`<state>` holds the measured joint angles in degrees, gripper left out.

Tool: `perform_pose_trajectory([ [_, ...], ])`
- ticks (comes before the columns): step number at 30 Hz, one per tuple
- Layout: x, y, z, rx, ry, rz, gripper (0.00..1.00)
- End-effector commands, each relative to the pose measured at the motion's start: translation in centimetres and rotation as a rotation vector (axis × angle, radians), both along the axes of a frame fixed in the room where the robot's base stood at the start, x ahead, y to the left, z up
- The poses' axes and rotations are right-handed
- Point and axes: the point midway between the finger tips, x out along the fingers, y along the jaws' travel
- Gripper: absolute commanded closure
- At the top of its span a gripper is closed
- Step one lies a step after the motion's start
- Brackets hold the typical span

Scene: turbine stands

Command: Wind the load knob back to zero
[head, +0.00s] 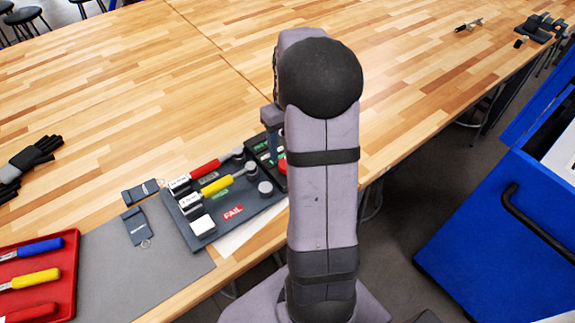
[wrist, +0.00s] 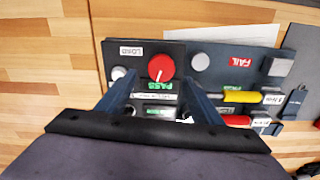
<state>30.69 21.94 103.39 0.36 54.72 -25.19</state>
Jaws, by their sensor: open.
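The red load knob (wrist: 161,66) sits on a dark panel beside a white LOAD label (wrist: 130,51). Its white pointer line points down and slightly left in the wrist view. In the head view only a sliver of the knob (head: 282,168) shows past my arm. My gripper (wrist: 159,78) is open and empty, with one finger on each side of the knob's lower part in the picture. I cannot tell whether the fingertips are level with the knob or above it.
A grey stand (head: 252,218) beside the panel holds a red-handled tool (head: 205,165), a yellow-handled tool (head: 217,186) and a FAIL label (head: 233,212). A small round post (wrist: 200,62) stands right of the knob. A red tray (head: 72,255) of screwdriver-like tools is at left.

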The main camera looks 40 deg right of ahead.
Motion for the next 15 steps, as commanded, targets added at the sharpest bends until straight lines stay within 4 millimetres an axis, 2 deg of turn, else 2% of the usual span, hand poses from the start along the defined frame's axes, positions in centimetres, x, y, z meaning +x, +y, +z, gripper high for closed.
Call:
perform_pose_trajectory([
  [3, 0.1, 0.1, 0.0, -0.002, -0.005, -0.258, 0.4],
  [9, -0.1, 0.3, 0.9, -0.001, -0.001, -0.622, 0.4],
  [15, -0.3, 0.4, 1.6, -0.001, 0.0, -0.817, 0.4],
])
